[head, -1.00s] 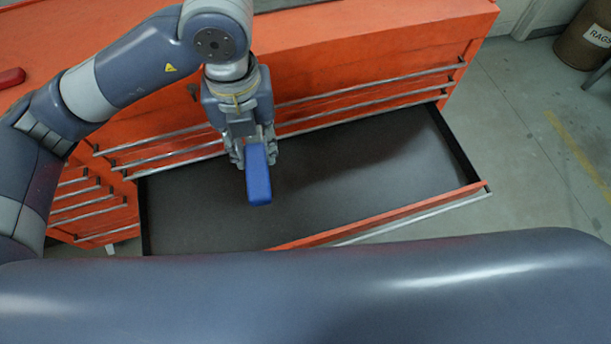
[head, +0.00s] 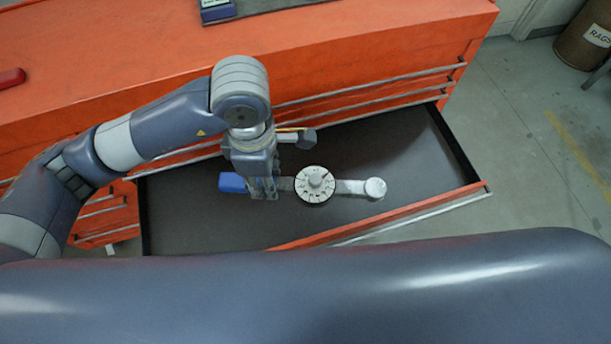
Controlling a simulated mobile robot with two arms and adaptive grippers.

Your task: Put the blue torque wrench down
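The blue torque wrench has a blue handle (head: 232,182), a round pale dial (head: 315,184) and a silver head end at the right. It lies level, left to right, over the dark floor of the open drawer (head: 200,222). My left gripper (head: 263,189) points down with its fingers around the wrench between handle and dial, and looks shut on it. The fingertips are partly hidden. I cannot tell whether the wrench touches the drawer floor. My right gripper is not in view.
The orange tool cabinet (head: 370,45) stands behind the drawer, with a blue-grey device (head: 217,10) on its top and a red object (head: 12,78) at the left. The drawer is otherwise empty, with bare floor around the wrench. A rags bin (head: 583,38) stands at the back right.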

